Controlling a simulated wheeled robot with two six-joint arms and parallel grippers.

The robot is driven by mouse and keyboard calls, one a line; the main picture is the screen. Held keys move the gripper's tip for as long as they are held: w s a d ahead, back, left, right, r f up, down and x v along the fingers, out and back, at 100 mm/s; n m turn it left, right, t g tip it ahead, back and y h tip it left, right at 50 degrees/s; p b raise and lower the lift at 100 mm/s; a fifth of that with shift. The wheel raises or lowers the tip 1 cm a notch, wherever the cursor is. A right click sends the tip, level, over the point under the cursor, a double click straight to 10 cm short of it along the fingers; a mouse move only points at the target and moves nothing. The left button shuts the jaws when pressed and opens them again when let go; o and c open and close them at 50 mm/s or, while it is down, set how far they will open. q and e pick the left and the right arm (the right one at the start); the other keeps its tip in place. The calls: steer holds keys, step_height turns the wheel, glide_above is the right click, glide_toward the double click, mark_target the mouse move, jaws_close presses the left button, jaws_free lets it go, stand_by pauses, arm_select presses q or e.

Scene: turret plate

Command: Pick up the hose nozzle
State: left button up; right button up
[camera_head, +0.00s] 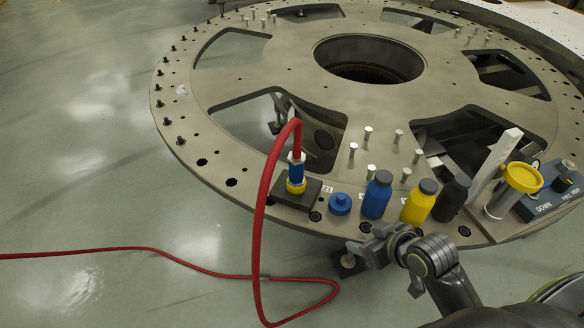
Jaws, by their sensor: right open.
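The hose nozzle (296,172) stands upright in the camera_head view, with a blue body and a yellow collar at its lower end. It sits on a dark square block (297,194) near the front rim of the turret plate (240,165). A red hose (258,225) rises from its top, arches over and drops to the floor. My right gripper (358,241) is open and empty at the front edge of the plate, to the right of and below the nozzle in the picture, clear of it. My left gripper is out of view.
A blue cap (340,204), a blue bottle (377,195), a yellow bottle (419,202) and a black bottle (451,198) line the rim right of the nozzle. Floor left of the plate is mostly clear.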

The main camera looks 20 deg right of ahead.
mark_target(303, 164)
steer(key=shift+n+t+y, duration=0.6)
steer(key=shift+t+y, duration=0.1)
steer(key=shift+y, duration=0.1)
steer(key=w+r, duration=0.4)
steer(key=shift+a, duration=0.1)
steer(key=w+a+r+n+t+y, duration=0.25)
steer(key=w+r, duration=0.25)
steer(key=r, duration=0.3)
steer(key=shift+m+g+y, duration=0.25)
steer(key=shift+m, duration=0.1)
steer(key=p+x, duration=0.1)
steer(key=x, duration=0.7)
steer(key=p+x, duration=0.1)
steer(key=x, duration=0.3)
steer(key=shift+w+a+r+p, duration=0.15)
steer(key=shift+w+a+p, duration=0.1)
steer(key=shift+w+p, duration=0.15)
steer(key=x, duration=0.1)
steer(key=p+x, duration=0.1)
steer(key=x, duration=0.1)
steer(key=shift+s+a, duration=0.1)
steer(key=shift+a, duration=0.2)
steer(key=shift+w+a+f, duration=0.25)
steer(key=shift+w+f, duration=0.25)
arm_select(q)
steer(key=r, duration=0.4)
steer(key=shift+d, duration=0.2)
arm_select(e)
steer(key=c, duration=1.2)
